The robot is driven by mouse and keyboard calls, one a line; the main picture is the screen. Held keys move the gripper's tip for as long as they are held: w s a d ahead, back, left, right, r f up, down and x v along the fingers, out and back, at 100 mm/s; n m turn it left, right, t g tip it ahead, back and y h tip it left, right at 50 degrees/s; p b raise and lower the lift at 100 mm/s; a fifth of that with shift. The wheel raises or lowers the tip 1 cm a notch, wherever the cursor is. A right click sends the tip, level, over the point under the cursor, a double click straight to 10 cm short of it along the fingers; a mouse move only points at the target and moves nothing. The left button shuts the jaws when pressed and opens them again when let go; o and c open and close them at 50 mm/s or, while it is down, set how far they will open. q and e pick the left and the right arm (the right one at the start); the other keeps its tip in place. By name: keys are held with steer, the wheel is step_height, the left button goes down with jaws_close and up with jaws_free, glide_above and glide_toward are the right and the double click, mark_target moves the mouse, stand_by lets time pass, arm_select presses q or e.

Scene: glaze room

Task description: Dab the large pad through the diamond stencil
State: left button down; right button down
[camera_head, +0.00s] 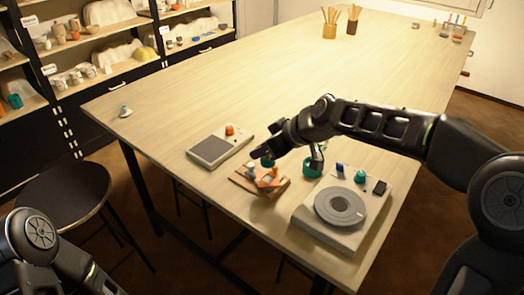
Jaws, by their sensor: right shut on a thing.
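My right gripper (264,154) is over a small brown wooden board (245,183) near the table's front edge. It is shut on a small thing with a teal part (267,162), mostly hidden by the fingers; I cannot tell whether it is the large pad. Orange pieces (269,180) and a pale bluish piece (251,171) are on the board just below. A white station (305,214) with a round grey disc (340,206) stands right of the board. No diamond cut-out can be made out. My left gripper is out of view; only part of my left arm shows at lower left.
A grey-topped slab (210,149) with an orange knob (230,130) lies left of the board. A teal cup (312,168) stands behind the station, which carries a teal knob (360,177) and black block (380,187). The table's middle (230,85) is clear.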

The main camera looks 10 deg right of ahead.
mark_target(262, 175)
steer(key=shift+f+b, duration=1.05)
steer(key=shift+f, duration=1.1)
steer(key=shift+f, duration=0.1)
steer(key=shift+f+b, duration=0.2)
steer(key=shift+b, duration=0.35)
steer(key=shift+f+b, duration=0.3)
steer(key=shift+b, duration=0.4)
steer(key=shift+r+p, duration=1.4)
steer(key=shift+r, duration=1.1)
